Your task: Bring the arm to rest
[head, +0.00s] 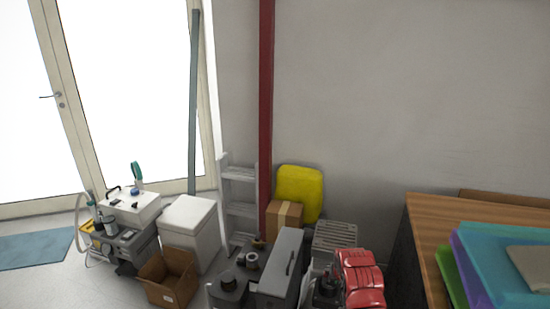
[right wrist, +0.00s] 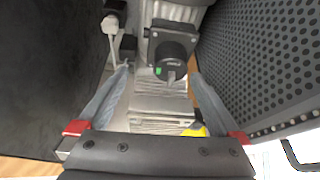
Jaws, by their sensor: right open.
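My right gripper (right wrist: 160,74) shows in the right wrist view with its two blue-grey fingers spread apart. Nothing is gripped between them. A grey machine with a black round knob (right wrist: 172,57) bearing a green mark is just beyond the fingertips; I cannot tell whether they touch. Pale ribbed surfaces (right wrist: 158,108) show between the fingers. I cannot make out either gripper in the head view. My left gripper is in no view.
A dark perforated panel (right wrist: 265,60) is close on the right of the right gripper, and a dark surface (right wrist: 50,70) on its left. The head view shows grey compressors (head: 280,265), a red machine (head: 360,275), a cardboard box (head: 168,278) and a wooden desk (head: 425,225).

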